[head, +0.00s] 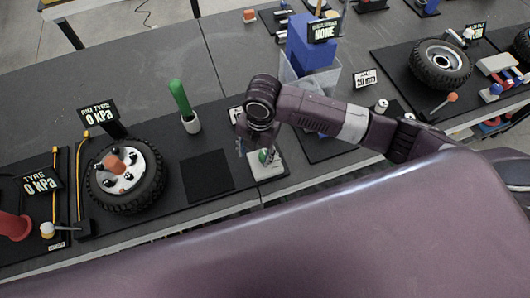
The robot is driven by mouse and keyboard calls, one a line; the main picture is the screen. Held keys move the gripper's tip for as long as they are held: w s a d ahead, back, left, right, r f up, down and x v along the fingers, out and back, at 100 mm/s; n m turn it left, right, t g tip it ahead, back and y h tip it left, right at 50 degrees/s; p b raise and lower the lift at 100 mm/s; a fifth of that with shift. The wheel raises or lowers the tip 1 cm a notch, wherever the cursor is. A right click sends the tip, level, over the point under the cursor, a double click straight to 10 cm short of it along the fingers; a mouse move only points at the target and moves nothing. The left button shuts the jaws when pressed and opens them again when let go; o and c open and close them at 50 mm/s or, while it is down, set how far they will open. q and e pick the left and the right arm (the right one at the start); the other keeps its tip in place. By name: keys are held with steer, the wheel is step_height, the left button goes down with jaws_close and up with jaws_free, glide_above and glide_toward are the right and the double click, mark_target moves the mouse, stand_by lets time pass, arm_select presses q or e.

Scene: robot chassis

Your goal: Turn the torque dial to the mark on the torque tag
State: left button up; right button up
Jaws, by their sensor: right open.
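My right gripper (256,151) hangs from the purple arm that comes in from the right. It points down, open, over a small pale plate (267,168) near the table's front edge. A small green part (265,156) shows on that plate, close to the fingers; it looks like the dial, but the gripper partly covers it. I cannot tell whether the fingers touch it or how it is turned. My left gripper is not in view.
A wheel (126,175) with a gauge sign lies to the left. A green-handled tool (182,100) stands upright in a white holder (190,123). A blank black pad (207,176) lies left of the plate. A blue block (312,50) and another wheel (440,63) are behind my arm.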

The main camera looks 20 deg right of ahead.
mark_target(265, 154)
steer(key=d, duration=0.1)
steer(key=w+d+n, duration=0.1)
steer(key=w+d+n+h, duration=0.1)
steer(key=d, duration=0.1)
steer(key=shift+w+r, duration=0.2)
steer(key=shift+w, duration=0.05)
steer(key=shift+f, duration=0.15)
step_height(265, 154, down, 6)
steer(key=shift+r+p, duration=0.1)
steer(key=shift+p, duration=0.85)
steer(key=shift+f, duration=0.8)
steer(key=c, duration=1.1)
steer(key=shift+c, duration=0.2)
